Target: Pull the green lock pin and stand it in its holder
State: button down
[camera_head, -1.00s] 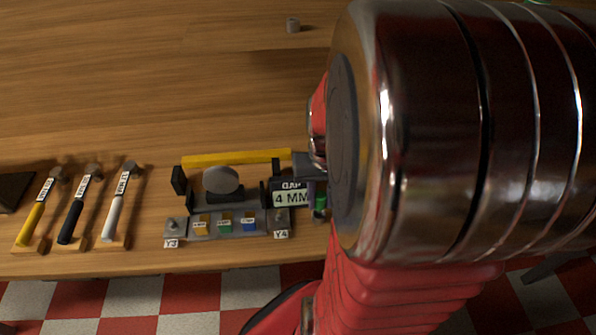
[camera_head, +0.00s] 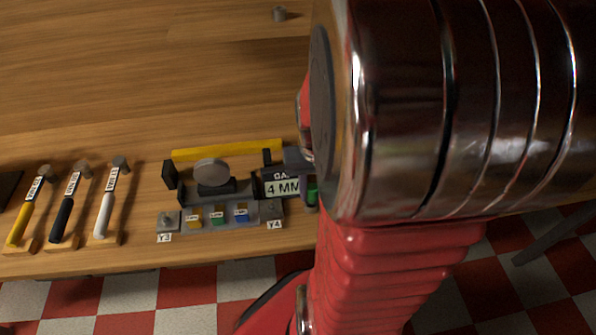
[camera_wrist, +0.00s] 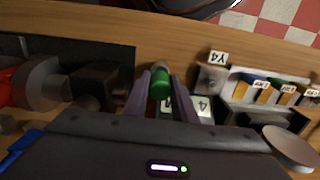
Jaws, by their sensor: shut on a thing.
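The green lock pin (camera_wrist: 160,82) sits between the two purple-grey fingers of my gripper (camera_wrist: 166,98) in the wrist view, and the fingers are shut on it. In the head view a small part of the green pin (camera_head: 312,193) shows beside my gripper (camera_head: 303,178), just right of the "4 MM" plate; my arm hides the rest. I cannot tell whether the pin's lower end is free or seated. A grey rack (camera_head: 200,227) between labels Y3 and Y4 carries yellow, green and blue labelled blocks; I cannot tell which part is the pin's holder.
Three handled tools, yellow (camera_head: 26,222), black (camera_head: 67,219) and white (camera_head: 104,215), lie at the left. A yellow bar (camera_head: 228,150) and a grey disc (camera_head: 211,173) stand behind the rack. The bench behind is mostly clear, with a small grey cylinder (camera_head: 279,14). My arm covers the right side.

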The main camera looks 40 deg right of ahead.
aim_at(312, 187)
jog(key=shift+f, duration=1.25)
jog(key=c, duration=1.4)
grip_release()
jog(key=shift+r, duration=0.15)
notch_tip(312, 187, up, 14)
jog(key=shift+f, duration=0.25)
